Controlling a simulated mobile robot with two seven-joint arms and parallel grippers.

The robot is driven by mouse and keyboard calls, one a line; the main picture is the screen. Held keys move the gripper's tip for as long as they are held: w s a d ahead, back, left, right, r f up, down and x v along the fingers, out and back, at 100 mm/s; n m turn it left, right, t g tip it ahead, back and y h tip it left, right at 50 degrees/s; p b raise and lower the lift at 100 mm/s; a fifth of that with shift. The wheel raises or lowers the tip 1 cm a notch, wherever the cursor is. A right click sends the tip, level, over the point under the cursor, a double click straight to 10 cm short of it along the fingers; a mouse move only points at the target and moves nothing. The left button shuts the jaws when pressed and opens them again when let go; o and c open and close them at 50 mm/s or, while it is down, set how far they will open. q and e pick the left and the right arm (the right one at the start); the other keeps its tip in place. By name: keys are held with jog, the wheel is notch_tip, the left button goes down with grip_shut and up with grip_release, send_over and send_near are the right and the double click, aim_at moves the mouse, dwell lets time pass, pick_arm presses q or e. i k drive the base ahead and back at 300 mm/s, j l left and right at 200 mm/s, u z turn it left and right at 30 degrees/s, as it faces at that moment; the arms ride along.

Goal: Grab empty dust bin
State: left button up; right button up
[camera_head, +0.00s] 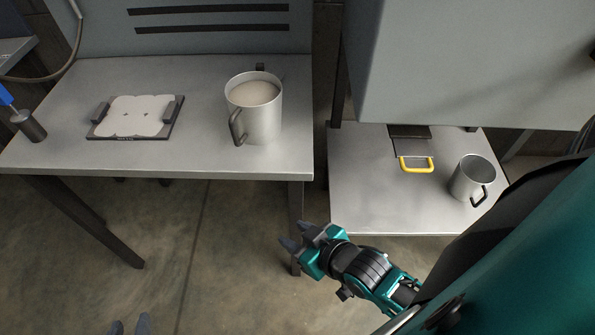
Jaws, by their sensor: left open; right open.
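An empty-looking grey metal bin (468,176) with a dark side handle stands upright on the lower right table (375,205). A larger metal bin (262,122) with dark handles, filled with pale beige material, stands on the left table (215,155). My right gripper (298,237) is open and empty, over the floor gap between the tables, left of the empty bin and apart from it. My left gripper (131,328) shows only as two fingertips at the bottom edge; it is open, far from both bins. Most of it is out of frame.
A dark tray (110,134) with white pieces lies on the left table, near a dark cylinder (30,126) with a blue-handled tool. A yellow handle (417,165) sits beneath a big grey housing (450,65), behind and left of the empty bin. My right arm crosses the lower right.

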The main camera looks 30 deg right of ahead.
aim_at(474, 174)
jog(key=z, duration=2.45)
jog(key=i+l, duration=0.2)
jog(key=l, duration=0.2)
jog(key=i+l, duration=0.2)
jog(key=l, duration=0.2)
jog(key=i+l, duration=0.25)
jog(key=l, duration=0.15)
jog(key=i+l+u, duration=0.1)
jog(key=u, duration=0.4)
jog(key=l+u, duration=0.3)
jog(key=u, duration=0.15)
jog(key=i+u, duration=0.3)
jog(key=i, duration=0.2)
